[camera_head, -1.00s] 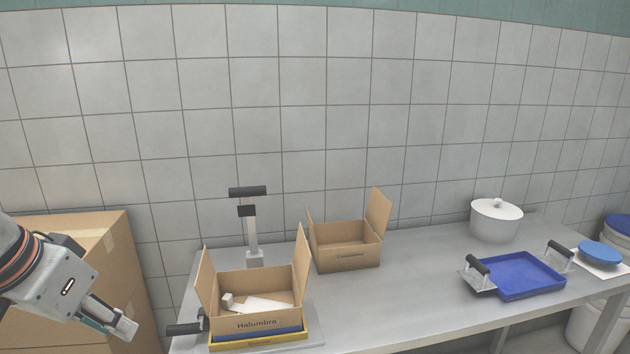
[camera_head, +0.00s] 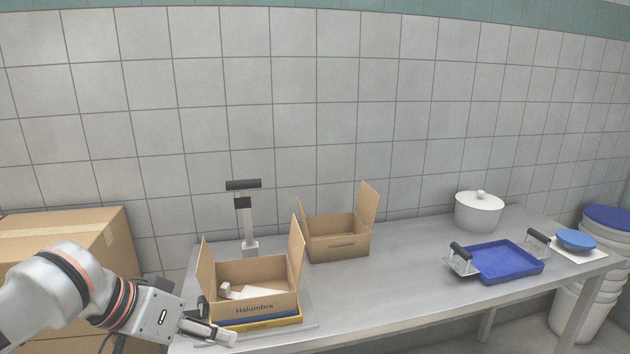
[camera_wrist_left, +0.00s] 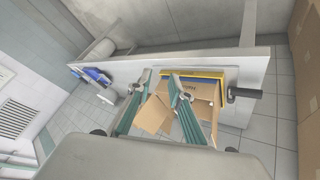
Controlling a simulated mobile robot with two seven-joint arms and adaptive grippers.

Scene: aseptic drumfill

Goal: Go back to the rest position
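My left gripper (camera_head: 222,336) is low at the left of the head view, in front of the near left part of the table. In the left wrist view its two teal fingers (camera_wrist_left: 160,80) stand apart with nothing between them that they touch. The box marked Halumbra (camera_head: 254,308) lies just beyond the gripper, with flaps up and small white items inside. In the left wrist view this box (camera_wrist_left: 202,92) shows beyond the fingers, partly hidden by them. My right gripper is in neither view.
The steel table (camera_head: 400,290) also carries an open carton (camera_head: 340,246), a scale post (camera_head: 247,220), a white pot (camera_head: 479,212), a blue tray (camera_head: 505,262) and a blue lid (camera_head: 576,239). Large cartons (camera_head: 60,225) stand left. The front middle of the table is clear.

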